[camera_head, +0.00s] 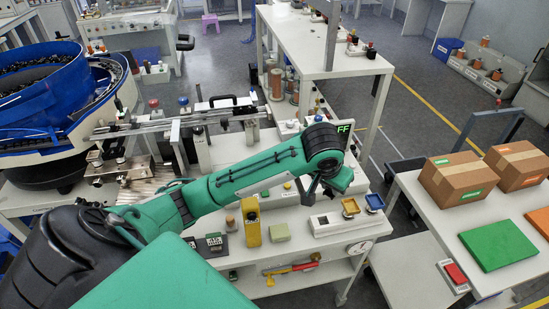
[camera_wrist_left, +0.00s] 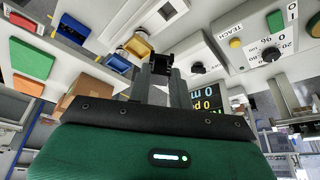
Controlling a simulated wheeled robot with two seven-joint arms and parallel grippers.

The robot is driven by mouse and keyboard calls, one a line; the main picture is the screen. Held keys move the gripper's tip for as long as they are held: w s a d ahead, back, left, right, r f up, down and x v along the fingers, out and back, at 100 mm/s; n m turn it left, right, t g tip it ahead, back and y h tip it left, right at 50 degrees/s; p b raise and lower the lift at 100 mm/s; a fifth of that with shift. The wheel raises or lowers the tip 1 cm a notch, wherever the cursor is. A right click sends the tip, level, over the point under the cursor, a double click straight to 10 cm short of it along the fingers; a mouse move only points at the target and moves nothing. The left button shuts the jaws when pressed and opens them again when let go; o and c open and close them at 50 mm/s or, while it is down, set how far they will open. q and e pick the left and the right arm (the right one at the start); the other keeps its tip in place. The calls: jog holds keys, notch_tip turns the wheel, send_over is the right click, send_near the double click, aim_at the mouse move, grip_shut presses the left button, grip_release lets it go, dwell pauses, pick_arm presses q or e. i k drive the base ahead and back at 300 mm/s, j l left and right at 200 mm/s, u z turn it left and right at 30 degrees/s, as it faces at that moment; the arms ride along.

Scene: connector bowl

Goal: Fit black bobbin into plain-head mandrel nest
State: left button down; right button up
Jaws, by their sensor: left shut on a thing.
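My left gripper (camera_head: 318,192) reaches over the white bench from the left, with its fingers low near a white box. In the left wrist view the gripper (camera_wrist_left: 160,72) is shut on a small dark piece (camera_wrist_left: 160,62), which looks like the black bobbin. Its shape is mostly hidden by the fingers. In the head view the arm and wrist hide the held piece. I cannot pick out the plain-head mandrel nest for certain in either view. My right gripper is not in view.
The white box (camera_head: 340,225) stands close by, with a yellow tray (camera_head: 350,207) and a blue tray (camera_head: 374,202) beside each other. Cartons (camera_head: 457,178) stand on the right table.

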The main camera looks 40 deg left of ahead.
aim_at(94, 156)
jog(key=i+j+u, duration=0.1)
jog(key=u, duration=2.45)
jog(key=i, duration=0.05)
